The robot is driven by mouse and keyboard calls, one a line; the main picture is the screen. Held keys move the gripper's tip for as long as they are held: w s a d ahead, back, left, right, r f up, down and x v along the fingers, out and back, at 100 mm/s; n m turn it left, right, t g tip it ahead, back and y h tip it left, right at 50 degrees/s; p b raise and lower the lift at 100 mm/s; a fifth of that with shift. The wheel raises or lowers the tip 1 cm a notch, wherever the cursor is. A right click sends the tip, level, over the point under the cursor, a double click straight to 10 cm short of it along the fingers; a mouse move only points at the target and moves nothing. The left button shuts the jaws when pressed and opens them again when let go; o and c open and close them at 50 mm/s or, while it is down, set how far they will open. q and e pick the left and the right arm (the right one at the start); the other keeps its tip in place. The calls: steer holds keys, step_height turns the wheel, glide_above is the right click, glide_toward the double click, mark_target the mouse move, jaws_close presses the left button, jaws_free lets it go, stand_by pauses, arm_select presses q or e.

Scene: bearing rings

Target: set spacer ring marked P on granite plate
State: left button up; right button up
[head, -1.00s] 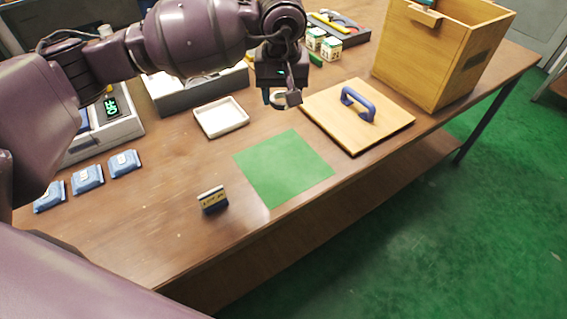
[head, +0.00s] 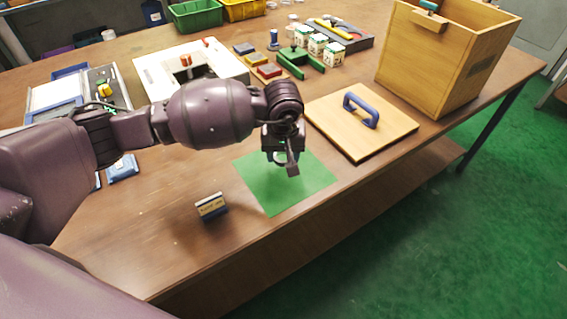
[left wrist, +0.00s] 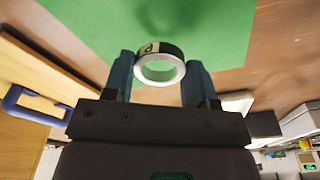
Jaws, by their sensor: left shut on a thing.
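My left gripper (head: 284,163) is over the upper part of a flat green square (head: 287,194) on the wooden table. In the left wrist view the blue fingers (left wrist: 160,68) are shut on a spacer ring (left wrist: 172,50), one on each side. The ring has a dark outer band, a bright metal rim and a pale label with a letter that looks like P. The green square also shows behind the ring (left wrist: 140,20). In the head view the gripper mostly hides the ring; I cannot tell its height above the square. I see no plate with a plain granite look. My right gripper is not in view.
A small label stand (head: 211,206) stands left of the green square. A wooden board with a blue handle (head: 360,110) lies to the right, and a tall wooden box (head: 430,65) stands behind it. A white-topped unit (head: 165,72) and green-and-white canisters (head: 318,43) are further back.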

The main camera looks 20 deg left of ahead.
mark_target(283, 171)
arm_select(q)
steer(key=shift+f, duration=1.95)
steer(key=shift+f+b, duration=0.15)
steer(key=shift+b, duration=0.15)
steer(key=o, duration=1)
steer(key=shift+c, duration=0.2)
